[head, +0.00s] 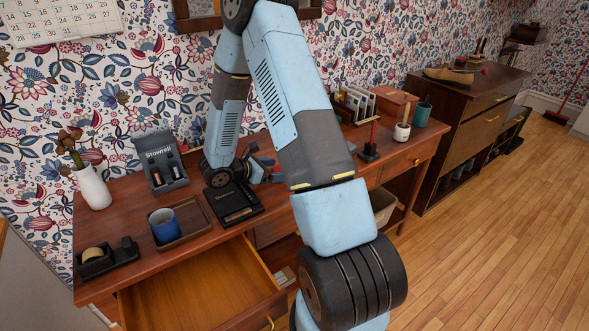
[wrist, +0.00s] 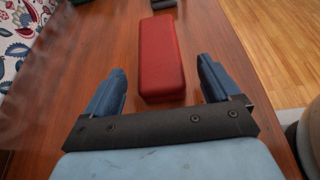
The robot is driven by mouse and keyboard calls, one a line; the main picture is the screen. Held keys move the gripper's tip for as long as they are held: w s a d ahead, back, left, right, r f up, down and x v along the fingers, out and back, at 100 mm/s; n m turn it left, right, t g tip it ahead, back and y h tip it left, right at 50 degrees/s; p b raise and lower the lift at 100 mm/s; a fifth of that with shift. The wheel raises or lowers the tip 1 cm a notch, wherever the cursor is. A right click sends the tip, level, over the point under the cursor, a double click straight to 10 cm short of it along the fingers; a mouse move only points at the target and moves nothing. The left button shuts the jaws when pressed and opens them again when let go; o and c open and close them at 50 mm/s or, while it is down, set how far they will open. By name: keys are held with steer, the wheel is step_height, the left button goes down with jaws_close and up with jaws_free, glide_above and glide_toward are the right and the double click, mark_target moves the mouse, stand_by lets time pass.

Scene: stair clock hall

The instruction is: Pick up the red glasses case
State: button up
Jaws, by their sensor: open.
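The red glasses case (wrist: 160,60) lies on the brown wooden desk top (wrist: 88,45), long and narrow, pointing away from my gripper in the wrist view. My gripper (wrist: 161,68) is open, with one blue finger on each side of the case's near end. The fingers look apart from the case, with a gap on both sides, and nothing is held. How high the fingers are above the desk is hard to tell. In the head view my arm reaches over the desk and hides most or all of the case.
A black case (head: 233,201), a tray (head: 196,214) with a blue cup (head: 164,225), and a Stowrell stand (head: 160,162) are left of my gripper. A white vase (head: 93,188) and tape dispenser (head: 106,260) are farther left. A drawer (head: 190,290) stands open in front.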

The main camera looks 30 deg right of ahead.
steer(key=shift+x, duration=2.7)
steer(key=shift+w+r, duration=0.1)
steer(key=shift+w, duration=0.05)
steer(key=shift+c, duration=0.4)
steer(key=c, duration=1)
steer(key=shift+r, duration=0.1)
